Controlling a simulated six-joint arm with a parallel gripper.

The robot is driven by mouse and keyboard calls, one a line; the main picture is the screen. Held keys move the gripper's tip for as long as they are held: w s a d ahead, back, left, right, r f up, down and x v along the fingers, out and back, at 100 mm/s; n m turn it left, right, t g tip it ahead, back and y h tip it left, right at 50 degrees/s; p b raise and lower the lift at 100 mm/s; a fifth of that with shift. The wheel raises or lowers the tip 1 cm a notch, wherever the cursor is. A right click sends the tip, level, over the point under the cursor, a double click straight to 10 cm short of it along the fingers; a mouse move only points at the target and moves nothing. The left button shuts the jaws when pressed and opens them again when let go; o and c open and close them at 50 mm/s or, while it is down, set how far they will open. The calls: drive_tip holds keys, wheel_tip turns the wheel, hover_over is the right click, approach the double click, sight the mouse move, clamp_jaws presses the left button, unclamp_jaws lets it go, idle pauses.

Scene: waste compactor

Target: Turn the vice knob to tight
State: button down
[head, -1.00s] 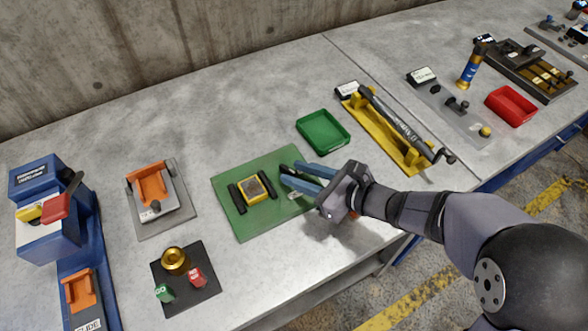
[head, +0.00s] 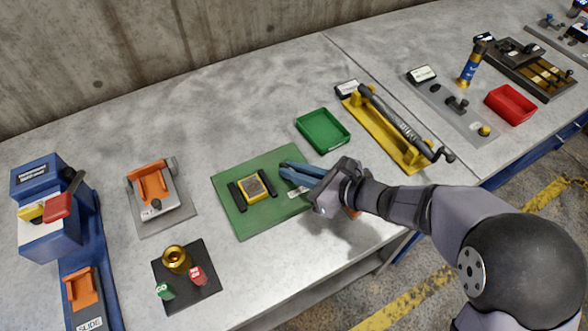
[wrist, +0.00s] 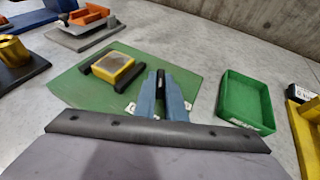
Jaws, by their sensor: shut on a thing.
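The vice is a green base plate (head: 235,222) with two black jaws beside a yellow block with a dark top (head: 256,188). The block also shows in the wrist view (wrist: 114,67). My gripper (head: 283,168) is over the plate's right part, its blue fingers close together. In the wrist view the fingers (wrist: 160,76) are shut on a narrow black knob (wrist: 160,84) standing between them. In the head view the fingers hide the knob. Small white labels lie on the plate on either side of the fingers; their text is too small to read.
An empty green tray (head: 323,130) stands just right of the plate, with a yellow fixture (head: 385,130) beyond. Left are an orange-and-grey fixture (head: 158,190) and a black pad (head: 182,297) with a brass part and GO and NO GO pieces. Bare table lies behind the plate.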

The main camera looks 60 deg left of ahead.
drive_tip(key=shift+w, duration=0.1)
drive_tip(key=shift+w+a+n+g+h+p, duration=0.15)
drive_tip(key=shift+n+g+h+p, duration=0.3)
drive_tip(key=shift+n+g, duration=0.45)
drive_tip(key=n+g+h, duration=0.2)
drive_tip(key=shift+w+a+n+g, duration=0.1)
drive_tip(key=shift+n+g, duration=0.2)
drive_tip(key=shift+n, duration=0.1)
drive_tip(key=shift+w+a+f+n+g+h+b, duration=0.1)
drive_tip(key=shift+n+g+h+b, duration=0.1)
drive_tip(key=shift+n+g+h, duration=0.4)
drive_tip(key=shift+a+n+g+h+b, duration=0.15)
drive_tip(key=shift+n+g+h, duration=0.25)
drive_tip(key=shift+n+h, duration=0.4)
drive_tip(key=shift+d+h, duration=0.1)
drive_tip(key=shift+h, duration=0.15)
drive_tip(key=shift+n+g+h+b, duration=0.4)
drive_tip(key=shift+n+h, duration=0.1)
drive_tip(key=shift+n, duration=0.2)
drive_tip(key=c, duration=1.8)
unclamp_jaws()
drive_tip(key=shift+w, duration=0.1)
